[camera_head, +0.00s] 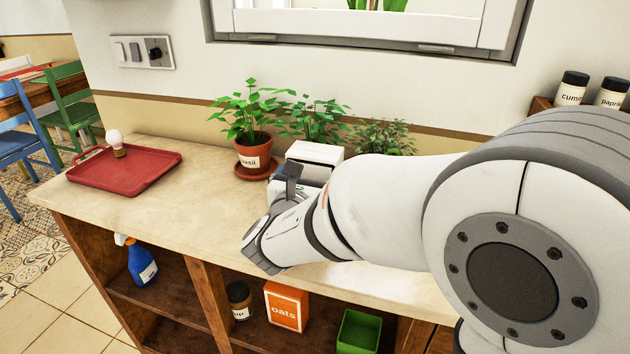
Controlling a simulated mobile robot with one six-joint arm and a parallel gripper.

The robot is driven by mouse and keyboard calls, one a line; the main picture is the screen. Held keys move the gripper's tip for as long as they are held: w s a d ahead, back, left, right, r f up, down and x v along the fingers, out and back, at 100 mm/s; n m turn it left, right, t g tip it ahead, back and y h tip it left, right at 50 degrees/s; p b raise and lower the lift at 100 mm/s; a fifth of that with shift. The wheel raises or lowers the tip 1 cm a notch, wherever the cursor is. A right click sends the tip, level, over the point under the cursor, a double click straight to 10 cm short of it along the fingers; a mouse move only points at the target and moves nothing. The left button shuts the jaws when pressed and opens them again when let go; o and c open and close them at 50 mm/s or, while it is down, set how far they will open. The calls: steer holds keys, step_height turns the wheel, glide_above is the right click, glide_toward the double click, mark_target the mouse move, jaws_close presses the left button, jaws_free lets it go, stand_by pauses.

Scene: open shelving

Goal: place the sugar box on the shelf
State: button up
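A white box-shaped thing (315,153) shows just behind my wrist over the countertop, at the foot of the plants. It may be the sugar box, but no label on it is readable. My gripper (290,180) is at the end of my arm, right against this white thing in the picture. My wrist and arm hide most of the gripper, so I cannot tell whether its fingers are open or hold the box. The wooden shelf unit (205,300) has open compartments under the pale countertop.
A blue spray bottle (141,262) stands in the left compartment. A jar (239,298), an orange oats box (287,304) and a green bin (358,333) stand in the middle one. On top are a red tray (150,180) with a bulb and potted plants (253,150).

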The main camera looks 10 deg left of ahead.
steer(key=shift+w, duration=0.25)
steer(key=shift+c, duration=0.6)
steer(key=shift+r, duration=0.1)
steer(key=c, duration=1.1)
